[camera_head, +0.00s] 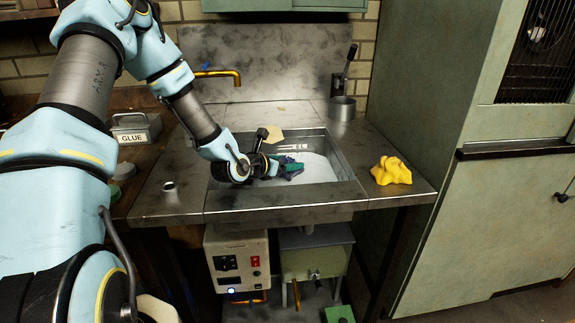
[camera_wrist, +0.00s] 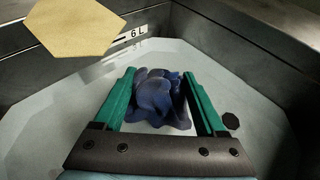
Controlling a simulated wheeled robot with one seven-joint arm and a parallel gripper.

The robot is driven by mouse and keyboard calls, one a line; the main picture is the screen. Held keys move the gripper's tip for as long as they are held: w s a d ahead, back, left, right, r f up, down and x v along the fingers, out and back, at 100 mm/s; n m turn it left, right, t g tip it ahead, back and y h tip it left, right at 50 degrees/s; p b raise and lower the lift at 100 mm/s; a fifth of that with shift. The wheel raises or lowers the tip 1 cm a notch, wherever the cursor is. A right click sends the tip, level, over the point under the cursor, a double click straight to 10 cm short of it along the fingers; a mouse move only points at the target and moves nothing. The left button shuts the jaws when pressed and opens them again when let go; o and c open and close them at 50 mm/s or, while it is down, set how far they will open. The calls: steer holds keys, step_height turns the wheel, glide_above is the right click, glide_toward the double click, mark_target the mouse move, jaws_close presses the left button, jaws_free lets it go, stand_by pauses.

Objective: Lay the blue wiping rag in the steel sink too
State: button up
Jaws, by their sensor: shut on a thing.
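The blue wiping rag (camera_wrist: 158,98) is a crumpled dark blue bundle between the green fingers of my gripper (camera_wrist: 160,92) in the wrist view. My gripper is shut on it. In the head view the rag (camera_head: 291,168) shows at the tip of my gripper, inside the outline of the steel sink (camera_head: 347,160). The sink's pale bottom (camera_wrist: 60,120) lies below the rag. I cannot tell whether the rag touches the bottom.
A crumpled yellow cloth (camera_head: 391,171) lies on the right counter. A tan hexagonal piece (camera_wrist: 75,28) shows near the sink's back wall. A brass tap (camera_head: 222,75) and a steel cup with a lever (camera_head: 343,105) stand behind. A GLUE box (camera_head: 135,128) is at the left.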

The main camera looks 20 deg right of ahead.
steer(key=shift+f, duration=0.35)
steer(key=shift+f, duration=0.6)
steer(key=shift+f, duration=0.1)
